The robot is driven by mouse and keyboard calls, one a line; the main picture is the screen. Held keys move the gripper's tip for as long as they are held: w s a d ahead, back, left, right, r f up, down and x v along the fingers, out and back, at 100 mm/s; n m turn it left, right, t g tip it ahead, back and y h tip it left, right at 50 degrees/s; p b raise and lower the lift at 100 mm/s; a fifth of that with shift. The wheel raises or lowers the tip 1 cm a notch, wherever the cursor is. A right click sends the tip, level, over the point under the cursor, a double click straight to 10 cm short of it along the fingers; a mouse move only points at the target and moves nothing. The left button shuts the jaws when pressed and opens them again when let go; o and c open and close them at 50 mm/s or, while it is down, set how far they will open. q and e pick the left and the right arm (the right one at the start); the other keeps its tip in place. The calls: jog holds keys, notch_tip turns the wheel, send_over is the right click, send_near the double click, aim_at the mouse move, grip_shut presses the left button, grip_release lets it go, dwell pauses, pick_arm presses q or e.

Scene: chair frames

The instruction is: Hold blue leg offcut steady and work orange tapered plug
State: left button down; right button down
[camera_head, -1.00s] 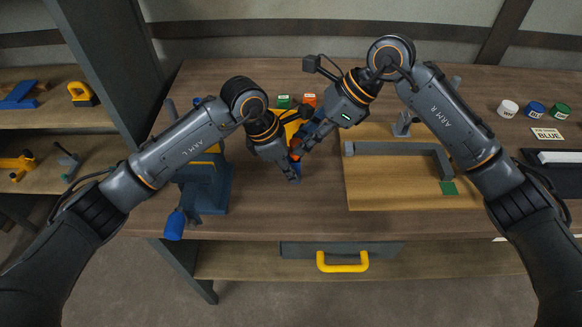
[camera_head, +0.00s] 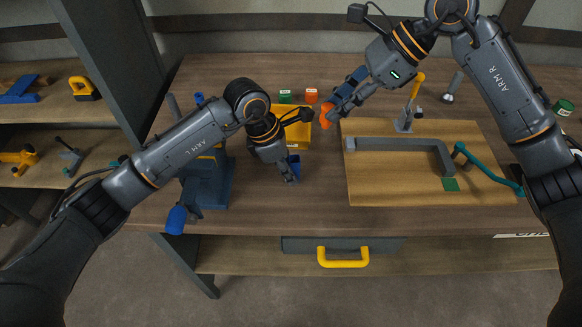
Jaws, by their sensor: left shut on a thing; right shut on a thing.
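My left gripper (camera_head: 289,174) is low over the middle of the bench, shut on the blue leg offcut (camera_head: 294,161). Only part of the offcut shows, as the fingers cover the rest. My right gripper (camera_head: 334,112) is up and to the right of it, shut on the orange tapered plug (camera_head: 326,115). The plug is apart from the offcut in the picture, between the yellow bin and the wooden board.
A wooden board (camera_head: 400,185) with a grey frame piece (camera_head: 395,144) lies right. A blue-handled vise (camera_head: 208,190) stands left.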

pick_arm(q)
jog(key=shift+r, duration=0.1)
jog(key=c, duration=1.1)
grip_release()
jog(key=shift+d, duration=0.1)
jog(key=v, duration=1.2)
